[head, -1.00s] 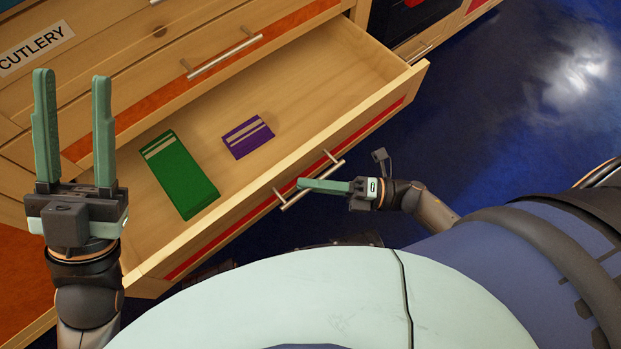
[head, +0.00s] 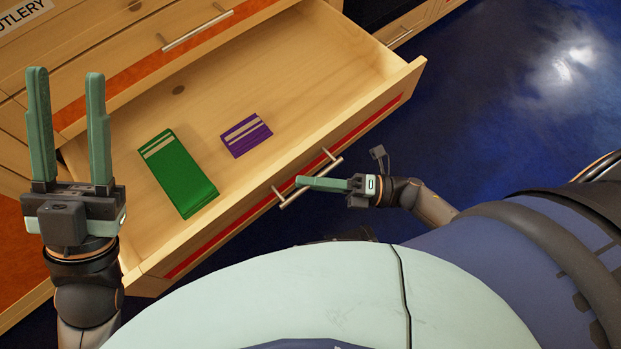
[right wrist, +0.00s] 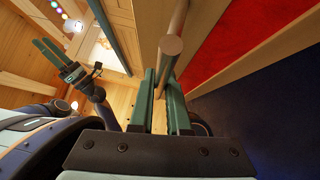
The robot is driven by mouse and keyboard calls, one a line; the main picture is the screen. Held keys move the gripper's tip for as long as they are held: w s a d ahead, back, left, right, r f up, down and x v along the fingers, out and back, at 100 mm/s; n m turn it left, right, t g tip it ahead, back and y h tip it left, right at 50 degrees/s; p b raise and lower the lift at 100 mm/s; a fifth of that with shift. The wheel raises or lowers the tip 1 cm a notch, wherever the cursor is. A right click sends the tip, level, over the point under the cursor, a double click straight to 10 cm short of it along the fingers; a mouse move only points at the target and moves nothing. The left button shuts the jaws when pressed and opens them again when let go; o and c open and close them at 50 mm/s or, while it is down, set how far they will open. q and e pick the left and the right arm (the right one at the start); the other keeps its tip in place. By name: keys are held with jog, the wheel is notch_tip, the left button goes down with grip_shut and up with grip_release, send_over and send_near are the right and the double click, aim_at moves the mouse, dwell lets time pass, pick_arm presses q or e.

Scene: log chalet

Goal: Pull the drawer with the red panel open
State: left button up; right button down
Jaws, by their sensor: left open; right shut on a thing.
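The drawer with the red panel (head: 372,122) is pulled well out of the cabinet, its inside in open view in the head view. Its bar handle (head: 326,164) is on the front. My right gripper (head: 301,182) is shut on this handle; in the right wrist view the fingers (right wrist: 161,98) close around the bar (right wrist: 171,50), with the red panel (right wrist: 240,40) beside it. My left gripper (head: 68,80) is open and empty, fingers raised, in front of the left part of the cabinet and apart from the handle.
A green item (head: 180,178) and a smaller purple item (head: 246,136) lie flat in the drawer. Above it is an orange-panelled drawer with its own handle (head: 195,29), shut. A label (head: 24,12) is at upper left. The blue floor (head: 500,100) to the right is clear.

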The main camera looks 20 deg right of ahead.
jog(key=shift+w+d, duration=0.1)
jog(key=c, duration=0.9)
grip_release()
jog(key=v, duration=1.2)
jog(key=shift+s+d+p, duration=0.2)
jog(key=shift+s+p, duration=0.05)
jog(key=shift+p, duration=0.1)
jog(key=shift+r, duration=0.1)
